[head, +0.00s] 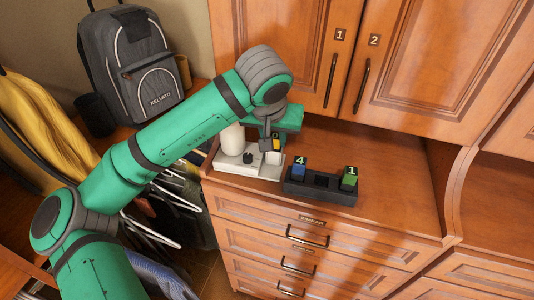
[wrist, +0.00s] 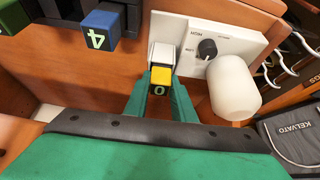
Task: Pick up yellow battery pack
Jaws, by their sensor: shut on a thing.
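The yellow battery pack (wrist: 161,78) shows a yellow face with a dark strip marked 0 in the wrist view. In the head view a small part of the yellow battery pack (head: 277,143) shows beside the fingers. My gripper (head: 268,143) is shut on it above the right part of a white device (head: 229,163). In the wrist view my gripper (wrist: 160,86) has a green finger on each side of the pack. A white block-like part of the device lies just beyond the pack; I cannot tell whether they touch.
A black holder (head: 320,191) carries a blue pack marked 4 (head: 299,171) and a green pack marked 1 (head: 349,180), with open slots between. The white device bears a black knob (wrist: 207,48) and a white rounded cylinder (wrist: 234,87). Cabinet doors (head: 405,60) rise behind.

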